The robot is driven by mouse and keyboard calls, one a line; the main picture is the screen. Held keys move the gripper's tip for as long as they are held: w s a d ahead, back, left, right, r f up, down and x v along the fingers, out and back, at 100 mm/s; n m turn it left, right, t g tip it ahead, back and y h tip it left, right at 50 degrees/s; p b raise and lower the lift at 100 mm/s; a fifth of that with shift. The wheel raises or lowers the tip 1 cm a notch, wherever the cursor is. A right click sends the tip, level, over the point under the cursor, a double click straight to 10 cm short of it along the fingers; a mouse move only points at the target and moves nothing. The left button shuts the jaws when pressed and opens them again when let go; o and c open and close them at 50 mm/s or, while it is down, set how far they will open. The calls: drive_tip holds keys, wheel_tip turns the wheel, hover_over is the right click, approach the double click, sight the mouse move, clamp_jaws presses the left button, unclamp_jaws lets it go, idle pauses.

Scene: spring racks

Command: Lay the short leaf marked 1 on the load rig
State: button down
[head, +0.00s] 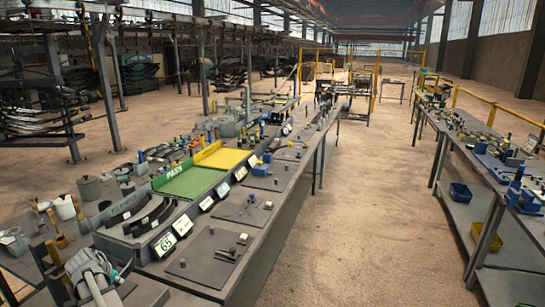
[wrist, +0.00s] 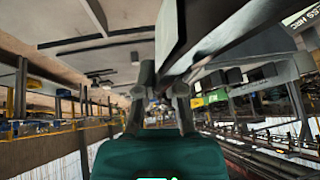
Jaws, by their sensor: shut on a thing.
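In the wrist view my gripper (wrist: 160,88) is shut on a long grey-dark bar (wrist: 235,42), which looks like a spring leaf. The bar runs from the fingers to the upper right, close to the camera. No mark 1 can be read on it. In the head view part of my arm shows at the lower left, and the held bar cannot be made out there. Dark curved leaves (head: 155,212) lie in a grey tray (head: 122,243) on the left bench. I cannot tell for sure which fixture is the load rig.
The bench holds a green PASS tray (head: 188,184), a yellow tray (head: 224,158), small display signs (head: 164,245) and grey plates (head: 208,257) with small parts. Pots and tools crowd its left side. The floor aisle (head: 345,210) is clear. Another bench (head: 488,165) stands at right.

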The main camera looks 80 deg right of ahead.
wheel_tip(320, 180, up, 9)
drive_tip(key=p, duration=0.7)
drive_tip(key=shift+f+p, duration=0.15)
drive_tip(key=shift+p, duration=0.15)
drive_tip(key=shift+d, duration=0.1)
